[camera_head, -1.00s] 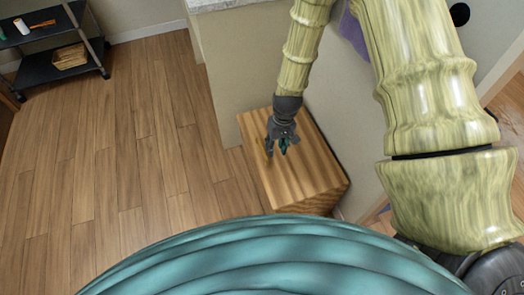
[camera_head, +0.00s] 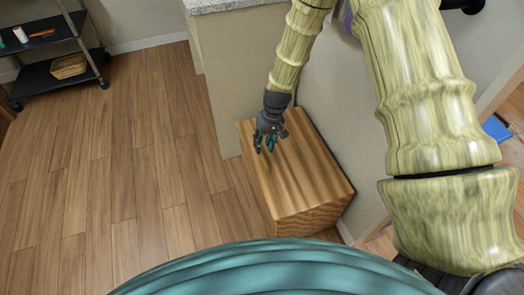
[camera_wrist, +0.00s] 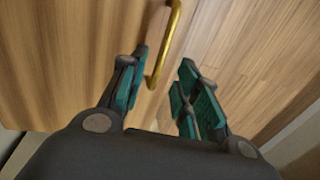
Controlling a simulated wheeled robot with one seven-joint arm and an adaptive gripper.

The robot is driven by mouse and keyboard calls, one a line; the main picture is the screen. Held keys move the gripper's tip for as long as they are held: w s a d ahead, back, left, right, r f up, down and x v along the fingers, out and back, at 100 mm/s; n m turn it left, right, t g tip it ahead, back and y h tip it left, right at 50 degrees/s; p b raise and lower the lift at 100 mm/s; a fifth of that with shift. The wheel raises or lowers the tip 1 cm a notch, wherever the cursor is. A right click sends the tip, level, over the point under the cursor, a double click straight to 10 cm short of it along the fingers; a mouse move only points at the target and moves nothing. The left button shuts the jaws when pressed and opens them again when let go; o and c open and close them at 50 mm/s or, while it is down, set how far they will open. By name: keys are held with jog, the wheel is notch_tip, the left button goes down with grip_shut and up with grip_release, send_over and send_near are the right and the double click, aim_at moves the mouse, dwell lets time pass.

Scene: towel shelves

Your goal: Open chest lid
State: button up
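The wooden chest (camera_head: 312,168) stands on the floor against the wall, its striped lid shut. A brass handle (camera_wrist: 165,48) shows in the wrist view, near a seam between two wooden faces. My gripper (camera_head: 265,146) is over the left part of the chest in the head view. In the wrist view my gripper (camera_wrist: 164,64) has its teal-padded fingers apart, and the handle lies in the gap between them. I cannot tell whether a finger touches the handle. The handle is small and partly hidden by the gripper in the head view.
A wall with a stone-topped counter (camera_head: 222,6) stands behind the chest. A black shelf rack (camera_head: 38,80) with a basket (camera_head: 69,66) is at the far left. The wooden floor (camera_head: 120,180) left of the chest is clear.

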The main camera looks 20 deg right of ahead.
jog(key=shift+a+f, duration=0.2)
jog(key=shift+f, duration=0.65)
jog(key=shift+a+f, duration=0.15)
jog(key=shift+f, duration=0.65)
grip_shut()
